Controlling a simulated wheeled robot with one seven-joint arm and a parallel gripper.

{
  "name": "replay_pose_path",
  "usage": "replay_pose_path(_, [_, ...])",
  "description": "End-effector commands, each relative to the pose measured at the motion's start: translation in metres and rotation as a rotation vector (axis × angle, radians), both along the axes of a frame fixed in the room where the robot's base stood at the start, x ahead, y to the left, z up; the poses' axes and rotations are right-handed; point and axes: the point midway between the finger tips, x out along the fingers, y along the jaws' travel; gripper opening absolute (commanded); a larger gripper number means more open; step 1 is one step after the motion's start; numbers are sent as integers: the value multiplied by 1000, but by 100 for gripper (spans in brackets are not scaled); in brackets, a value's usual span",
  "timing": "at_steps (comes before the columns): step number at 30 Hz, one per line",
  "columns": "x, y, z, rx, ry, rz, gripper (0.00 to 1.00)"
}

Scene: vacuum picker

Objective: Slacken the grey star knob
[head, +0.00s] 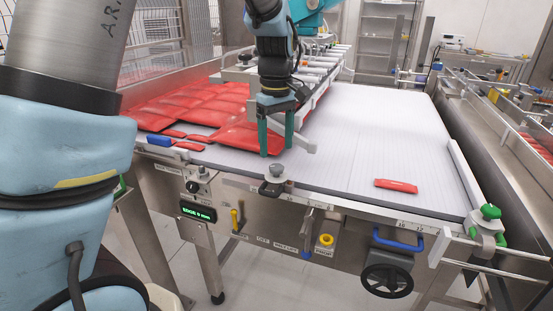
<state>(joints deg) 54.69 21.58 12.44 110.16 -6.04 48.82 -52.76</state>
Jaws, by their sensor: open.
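The grey star knob (277,170) sits on a dark clamp at the front edge of the conveyor, near the middle of the head view. My gripper (277,151) points down with two green fingers spread apart. Its fingertips appear just above and behind the knob in the picture. The fingers are open with nothing held between them, and I cannot tell the exact gap to the knob. The knob's top is visible.
Red packets (215,108) crowd the belt's left side, some right behind my gripper. One red packet (396,186) lies alone on the white belt (375,120). A green knob (490,211) stands at the right corner. A black handwheel (387,281) hangs below the front rail.

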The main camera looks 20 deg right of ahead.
Motion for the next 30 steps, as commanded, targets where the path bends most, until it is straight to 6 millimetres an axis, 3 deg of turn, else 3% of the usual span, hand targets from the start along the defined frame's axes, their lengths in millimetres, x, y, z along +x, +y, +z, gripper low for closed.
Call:
replay_pose_path(6, [0, 0, 38, -2, -1, -1, 76])
replay_pose_path(12, [0, 0, 56, 0, 0, 0, 76])
replay_pose_path(27, [0, 1, 57, 1, 1, 0, 76])
replay_pose_path(30, [4, 11, 54, -1, 1, -4, 76])
